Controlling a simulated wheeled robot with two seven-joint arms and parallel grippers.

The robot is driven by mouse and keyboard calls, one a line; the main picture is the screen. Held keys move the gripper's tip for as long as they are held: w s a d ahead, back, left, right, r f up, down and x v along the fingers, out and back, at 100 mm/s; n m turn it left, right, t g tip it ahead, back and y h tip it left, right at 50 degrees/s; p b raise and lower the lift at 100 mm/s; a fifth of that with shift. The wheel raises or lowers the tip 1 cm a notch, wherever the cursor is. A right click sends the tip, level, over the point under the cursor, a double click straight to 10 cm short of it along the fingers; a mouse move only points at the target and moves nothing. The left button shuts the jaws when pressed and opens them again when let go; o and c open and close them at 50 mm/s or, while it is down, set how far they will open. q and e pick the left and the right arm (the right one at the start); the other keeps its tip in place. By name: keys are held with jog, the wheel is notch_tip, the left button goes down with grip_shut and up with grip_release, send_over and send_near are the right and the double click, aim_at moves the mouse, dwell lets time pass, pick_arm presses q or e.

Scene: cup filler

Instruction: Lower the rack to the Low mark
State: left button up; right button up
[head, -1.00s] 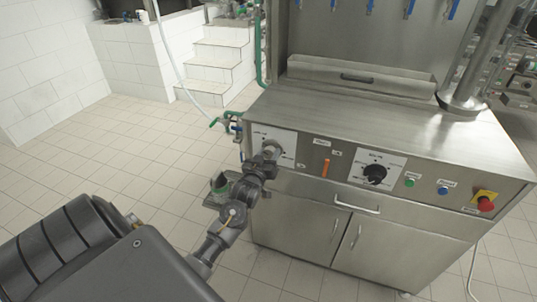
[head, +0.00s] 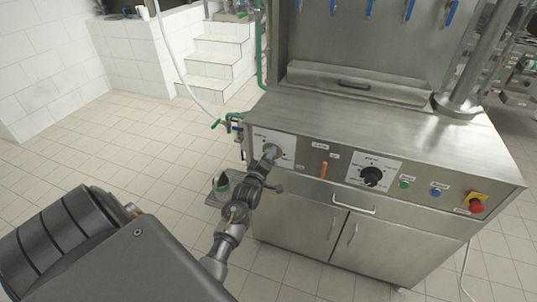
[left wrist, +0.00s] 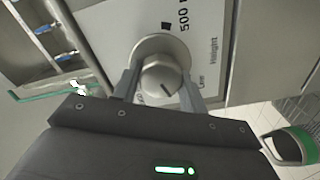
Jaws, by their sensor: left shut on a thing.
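A round metal knob (left wrist: 163,76) sits on a white label plate with the words "Height" and "Low" in the left wrist view. The plate (head: 287,139) also shows at the left end of the machine's front panel in the head view. My left gripper (left wrist: 162,88) is shut on the knob, with one finger on each side of it. In the head view my left gripper (head: 271,153) reaches the panel and partly hides the knob. A short dark line shows on the knob's face; the mark it points to is hard to tell. The rack is not clearly in view.
The steel machine (head: 400,135) has an orange switch (head: 323,169), a black dial (head: 372,176), a green button (head: 404,184), a blue button (head: 436,191) and a red stop button (head: 476,203). Green-handled pipework (head: 228,122) stands left of it. Tiled floor (head: 110,150) is free to the left.

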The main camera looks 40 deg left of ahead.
pick_arm(q)
jog(key=n+p, duration=0.1)
jog(key=n, duration=0.3)
jog(key=shift+n+p, duration=0.4)
jog(key=shift+a+n, duration=0.1)
jog(key=shift+n, duration=0.2)
jog(key=o, duration=1)
jog(key=shift+c, duration=0.2)
jog(key=b+v, duration=0.1)
jog(key=v, duration=1)
